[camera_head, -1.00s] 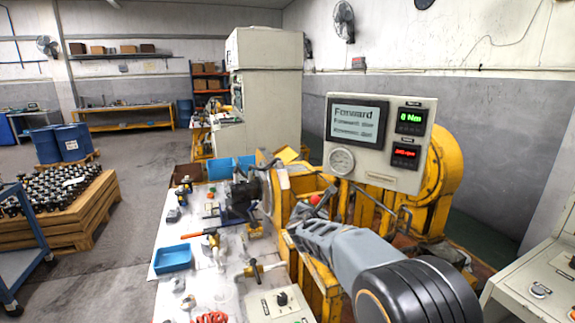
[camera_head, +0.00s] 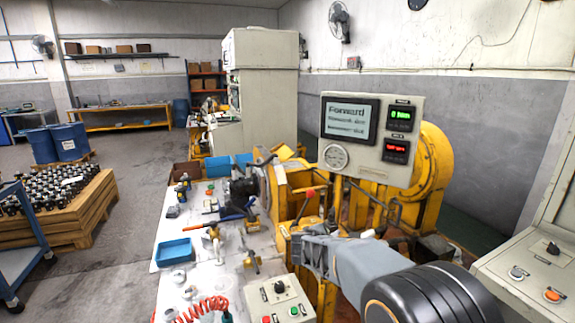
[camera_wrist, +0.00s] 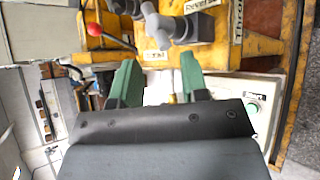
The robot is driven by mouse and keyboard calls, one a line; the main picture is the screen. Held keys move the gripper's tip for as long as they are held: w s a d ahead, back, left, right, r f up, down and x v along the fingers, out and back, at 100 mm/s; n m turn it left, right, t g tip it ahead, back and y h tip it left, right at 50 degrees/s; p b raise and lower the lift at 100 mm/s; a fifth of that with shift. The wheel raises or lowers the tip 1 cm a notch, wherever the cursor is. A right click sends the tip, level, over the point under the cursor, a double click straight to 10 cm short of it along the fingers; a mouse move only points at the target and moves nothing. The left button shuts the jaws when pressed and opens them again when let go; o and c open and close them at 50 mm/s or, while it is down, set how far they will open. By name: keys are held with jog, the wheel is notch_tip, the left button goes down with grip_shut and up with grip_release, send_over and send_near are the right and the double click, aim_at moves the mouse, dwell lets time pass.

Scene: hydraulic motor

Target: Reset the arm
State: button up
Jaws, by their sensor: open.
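My arm (camera_head: 372,268) reaches from the lower right of the head view toward the yellow test stand (camera_head: 300,185). In the wrist view the two green fingers of my gripper (camera_wrist: 160,78) are apart, with nothing held between them. A lever with a red ball (camera_wrist: 94,29) stands beyond the left finger, clear of it; it also shows in the head view (camera_head: 310,193). A grey valve handle (camera_wrist: 158,28) is beyond the gap between the fingers. Labels reading "Reverse" and "Throttle", the latter partly cut off, are on the yellow frame. The dark wrist housing hides what lies below.
A display panel (camera_head: 367,140) reading "Forward" stands above the stand. A white workbench (camera_head: 205,250) holds tools, a blue tray (camera_head: 174,252) and a control box (camera_head: 280,300) with buttons. A control console (camera_head: 535,275) is at right.

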jog(key=s+d+m+g+y, duration=0.2)
jog(key=s+m, duration=0.7)
jog(key=s, duration=0.6)
jog(key=s+d+m+g+y+p, duration=0.1)
jog(key=s+d+m+g+y, duration=0.2)
jog(key=s+m, duration=0.7)
jog(key=shift+s+f+m+g, duration=0.25)
jog(key=shift+s+g, duration=0.75)
jog(key=shift+s, duration=1.5)
